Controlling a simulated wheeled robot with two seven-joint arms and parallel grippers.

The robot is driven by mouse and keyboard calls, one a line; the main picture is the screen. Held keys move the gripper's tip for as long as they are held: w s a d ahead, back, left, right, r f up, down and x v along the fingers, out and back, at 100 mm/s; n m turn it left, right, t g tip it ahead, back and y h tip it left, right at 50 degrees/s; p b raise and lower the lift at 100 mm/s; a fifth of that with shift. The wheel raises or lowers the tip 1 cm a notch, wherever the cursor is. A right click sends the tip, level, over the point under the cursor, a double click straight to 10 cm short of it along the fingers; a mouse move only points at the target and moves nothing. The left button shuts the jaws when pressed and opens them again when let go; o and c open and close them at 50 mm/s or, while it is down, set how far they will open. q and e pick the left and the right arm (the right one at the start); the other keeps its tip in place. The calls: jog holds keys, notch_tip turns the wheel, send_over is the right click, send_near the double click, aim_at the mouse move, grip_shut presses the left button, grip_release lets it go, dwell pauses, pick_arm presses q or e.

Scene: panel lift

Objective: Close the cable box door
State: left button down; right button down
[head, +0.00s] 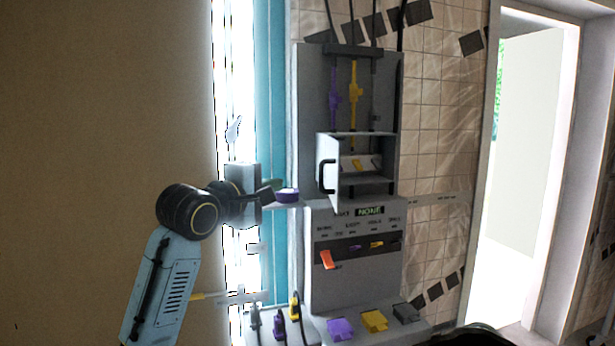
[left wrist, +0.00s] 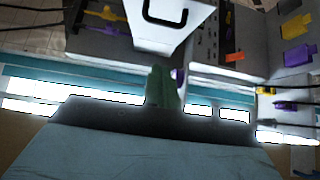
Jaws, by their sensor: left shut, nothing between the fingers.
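The cable box (head: 365,186) is a grey-white compartment in the middle of the grey panel, with its front open and a yellow plug (head: 365,164) visible inside. Its white door (head: 327,148) stands open at the left side, swung out toward me, with a black handle (head: 321,177) on its outer face. In the left wrist view the door (left wrist: 178,38) and handle (left wrist: 172,14) are at the top. My left gripper (head: 277,186) is shut and empty, to the left of the door and apart from the handle. Its greenish fingers show in the left wrist view (left wrist: 163,85).
A purple round piece (head: 287,195) sits on a small ledge close to my left fingertips. Purple and yellow cable parts (head: 354,95) hang above the box. An orange switch (head: 327,260) and several coloured blocks (head: 374,321) are below. A doorway (head: 525,150) is at right.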

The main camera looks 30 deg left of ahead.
pick_arm(q)
jog(key=w+d+p, duration=0.2)
jog(key=w, duration=0.7)
jog(key=shift+d, duration=0.3)
jog(key=shift+d+f, duration=0.1)
jog(key=shift+d, duration=0.05)
